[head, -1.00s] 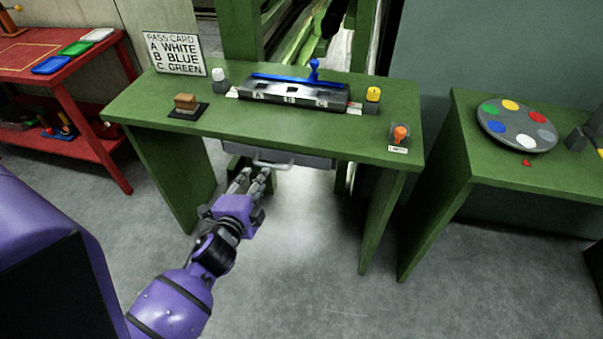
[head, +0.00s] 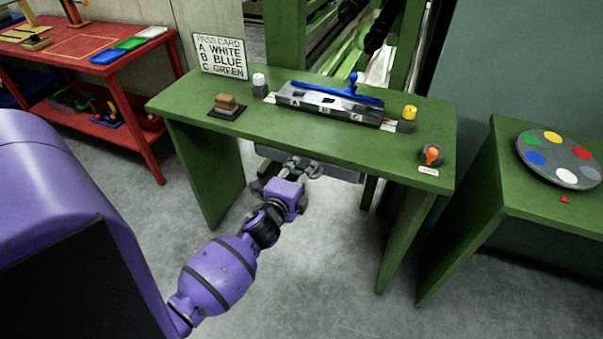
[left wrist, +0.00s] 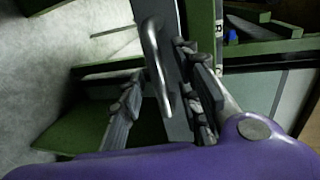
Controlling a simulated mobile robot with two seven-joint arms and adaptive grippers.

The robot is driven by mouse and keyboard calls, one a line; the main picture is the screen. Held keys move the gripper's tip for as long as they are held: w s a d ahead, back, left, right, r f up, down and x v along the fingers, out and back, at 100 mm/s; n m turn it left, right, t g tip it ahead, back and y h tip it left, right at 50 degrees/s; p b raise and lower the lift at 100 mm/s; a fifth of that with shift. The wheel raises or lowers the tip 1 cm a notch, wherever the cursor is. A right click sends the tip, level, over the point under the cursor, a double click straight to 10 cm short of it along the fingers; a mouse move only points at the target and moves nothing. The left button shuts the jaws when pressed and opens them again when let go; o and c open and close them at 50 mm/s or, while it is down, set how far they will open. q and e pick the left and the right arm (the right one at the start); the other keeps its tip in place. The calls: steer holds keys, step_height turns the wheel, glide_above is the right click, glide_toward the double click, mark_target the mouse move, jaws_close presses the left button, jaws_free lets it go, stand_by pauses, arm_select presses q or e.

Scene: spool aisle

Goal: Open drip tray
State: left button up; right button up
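The drip tray (head: 338,174) is a grey drawer under the green table; its front sits beneath the tabletop's front edge. My left gripper (head: 304,167) is at the tray front and covers most of its handle in the head view. In the left wrist view, the pale bar handle (left wrist: 157,65) stands off the grey tray front (left wrist: 174,85). The fingers of my left gripper (left wrist: 160,80) are apart, one on each side of the handle. I cannot tell whether either finger touches it. My right gripper is not in view.
The green table (head: 190,103) carries a slotted metal block (head: 330,105) with a blue-handled tool, a stamp (head: 228,103), and white, yellow and orange knobs. A pass card (head: 220,56) stands behind. A red bench (head: 120,70) is left, a paint-disc table (head: 490,190) right. The floor in front is clear.

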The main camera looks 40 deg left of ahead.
arm_select(q)
jaws_close()
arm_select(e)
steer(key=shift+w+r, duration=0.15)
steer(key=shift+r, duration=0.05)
arm_select(q)
steer(key=shift+s, duration=0.15)
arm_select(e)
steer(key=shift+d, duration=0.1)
